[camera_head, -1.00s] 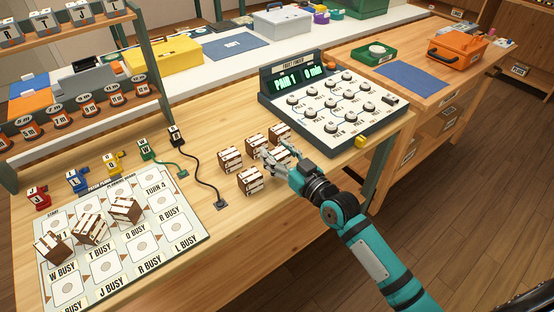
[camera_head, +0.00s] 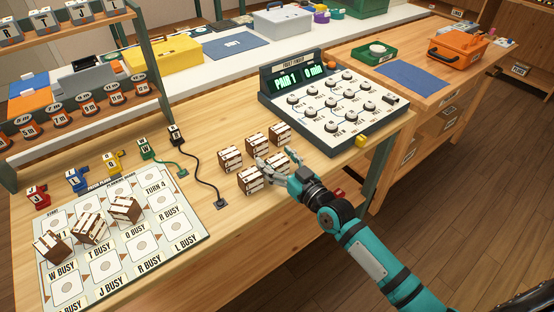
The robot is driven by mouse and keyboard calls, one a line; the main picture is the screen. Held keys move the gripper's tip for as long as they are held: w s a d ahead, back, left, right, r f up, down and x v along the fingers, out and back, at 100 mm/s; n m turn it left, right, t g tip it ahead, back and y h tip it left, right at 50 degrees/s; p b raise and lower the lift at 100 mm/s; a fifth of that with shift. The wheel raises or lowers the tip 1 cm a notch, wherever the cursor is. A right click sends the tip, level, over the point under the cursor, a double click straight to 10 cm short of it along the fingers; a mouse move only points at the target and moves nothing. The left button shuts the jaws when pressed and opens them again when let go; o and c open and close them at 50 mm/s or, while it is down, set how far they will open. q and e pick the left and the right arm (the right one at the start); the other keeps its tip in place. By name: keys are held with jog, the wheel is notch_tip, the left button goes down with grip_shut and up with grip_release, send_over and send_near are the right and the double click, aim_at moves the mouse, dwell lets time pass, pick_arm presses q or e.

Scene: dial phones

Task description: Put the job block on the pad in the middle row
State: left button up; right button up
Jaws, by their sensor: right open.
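Several brown-and-white job blocks stand in a group on the wooden bench: one at the back right (camera_head: 280,134), one behind the middle (camera_head: 256,145), one at the left (camera_head: 230,158), one at the front (camera_head: 250,180) and one beside my fingers (camera_head: 275,161). My right gripper (camera_head: 272,163) is open at the right side of this group, its fingers at the nearest block; contact cannot be told. Three more blocks (camera_head: 124,208) sit tilted on the planning board (camera_head: 190,215), which has rows of printed pads, including a bare pad (camera_head: 148,226). My left gripper is not in view.
The dial console (camera_head: 335,110) with a green display stands behind the blocks. Coloured patch plugs (camera_head: 77,180) with black and green cables lie left of them. A rack (camera_head: 90,110) stands at the far left.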

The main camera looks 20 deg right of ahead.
jog(key=shift+s+d+f, duration=0.1)
jog(key=shift+s, duration=0.2)
jog(key=b+v, duration=0.1)
jog(key=v, duration=1.5)
jog(key=shift+s+r, duration=0.3)
jog(key=shift+s, duration=0.15)
